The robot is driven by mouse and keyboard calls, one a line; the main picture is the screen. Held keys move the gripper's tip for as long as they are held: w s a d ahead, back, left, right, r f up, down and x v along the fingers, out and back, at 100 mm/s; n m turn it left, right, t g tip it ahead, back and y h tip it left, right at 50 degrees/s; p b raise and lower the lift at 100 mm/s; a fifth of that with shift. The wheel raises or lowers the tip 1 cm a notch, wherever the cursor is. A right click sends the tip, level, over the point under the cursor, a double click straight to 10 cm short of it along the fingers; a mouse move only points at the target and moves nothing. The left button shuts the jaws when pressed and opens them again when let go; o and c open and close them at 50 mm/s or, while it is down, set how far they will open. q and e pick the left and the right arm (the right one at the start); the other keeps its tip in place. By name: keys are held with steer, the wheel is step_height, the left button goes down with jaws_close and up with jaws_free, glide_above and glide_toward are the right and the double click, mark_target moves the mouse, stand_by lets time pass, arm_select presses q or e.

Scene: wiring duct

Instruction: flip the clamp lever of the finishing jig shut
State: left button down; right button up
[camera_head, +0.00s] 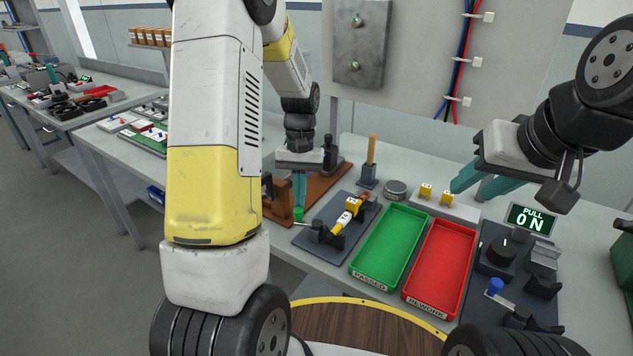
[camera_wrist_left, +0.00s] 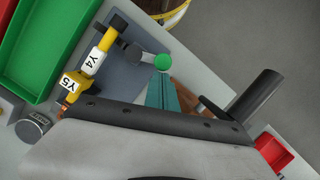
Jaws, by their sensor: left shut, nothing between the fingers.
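The finishing jig's dark plate (camera_head: 310,240) carries a yellow and white part marked Y4 and Y5 (camera_wrist_left: 95,62). The knob also shows in the left wrist view (camera_wrist_left: 162,62). My left gripper (camera_head: 299,208) points down, its teal fingers shut and empty, with the tips right at the knob; I cannot tell whether they touch it. My right gripper (camera_head: 464,194) is open and empty near small yellow pieces (camera_head: 447,198).
The green PASSED tray (camera_head: 365,272) and red REWORK tray (camera_head: 416,292) lie empty right of the jig. A brown board (camera_head: 268,212) with dark fixtures lies to its left. A wooden-handled tool (camera_head: 371,150) stands behind. A dark control unit (camera_head: 497,266) is at right.

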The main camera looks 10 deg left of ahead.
arm_select(q)
steer(key=s+n, duration=0.1)
steer(key=n, duration=0.1)
steer(key=s+n+h, duration=0.1)
steer(key=shift+a+n, duration=0.35)
steer(key=shift+n, duration=0.05)
steer(key=shift+s+n+t+h, duration=0.2)
steer(key=shift+s+n, duration=0.25)
steer(key=shift+n, duration=0.45)
steer(key=shift+s+n+t+h, duration=0.15)
steer(key=shift+s+n, duration=0.3)
steer(key=shift+n, duration=0.45)
